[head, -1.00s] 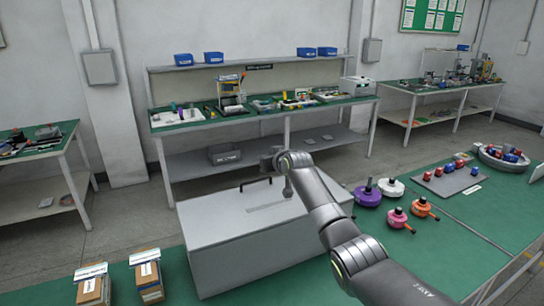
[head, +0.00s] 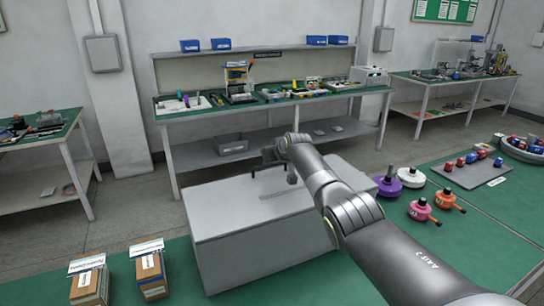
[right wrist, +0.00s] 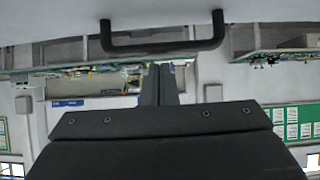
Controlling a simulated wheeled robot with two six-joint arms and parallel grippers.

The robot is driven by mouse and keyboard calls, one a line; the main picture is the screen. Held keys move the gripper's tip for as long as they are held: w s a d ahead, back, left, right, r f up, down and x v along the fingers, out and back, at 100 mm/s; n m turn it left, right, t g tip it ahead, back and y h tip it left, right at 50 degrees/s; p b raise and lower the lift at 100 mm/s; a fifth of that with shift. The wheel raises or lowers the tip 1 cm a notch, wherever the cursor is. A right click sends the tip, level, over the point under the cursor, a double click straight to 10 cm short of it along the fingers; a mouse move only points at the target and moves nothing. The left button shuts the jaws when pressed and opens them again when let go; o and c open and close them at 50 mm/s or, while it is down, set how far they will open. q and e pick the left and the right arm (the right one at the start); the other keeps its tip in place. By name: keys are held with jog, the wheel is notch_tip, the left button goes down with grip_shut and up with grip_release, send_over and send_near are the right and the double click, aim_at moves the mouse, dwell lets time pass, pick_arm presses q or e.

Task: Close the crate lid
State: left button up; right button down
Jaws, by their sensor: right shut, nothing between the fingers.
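The crate (head: 262,255) is a large pale grey box on the green table, and its lid (head: 228,205) lies across its top, looking flat. I cannot tell whether a thin gap remains at the rim. A black bar handle (head: 253,172) stands at the lid's far edge, partly hidden by my arm; it also shows in the right wrist view (right wrist: 162,45). My right gripper (head: 291,178) is over the far part of the lid, beside the handle, shut and empty. Its fingers (right wrist: 160,85) show apart from the handle in the right wrist view. My left gripper is out of view.
Two small cardboard boxes (head: 151,278) stand left of the crate. A grey plate (head: 472,172) with small parts lies farther right. A workbench (head: 275,108) stands behind.

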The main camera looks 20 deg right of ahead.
jog(key=shift+w+f, duration=0.1)
jog(key=shift+f, duration=0.2)
jog(key=shift+r, duration=0.15)
dwell(0.4)
jog(key=shift+p+v, duration=0.3)
jog(key=shift+v, duration=1.1)
jog(key=b+v, duration=0.2)
jog(key=v, duration=1.2)
jog(key=shift+s+r+b, duration=0.2)
jog(key=shift+s+b, duration=0.05)
jog(key=shift+b, duration=0.05)
jog(key=shift+f, duration=0.1)
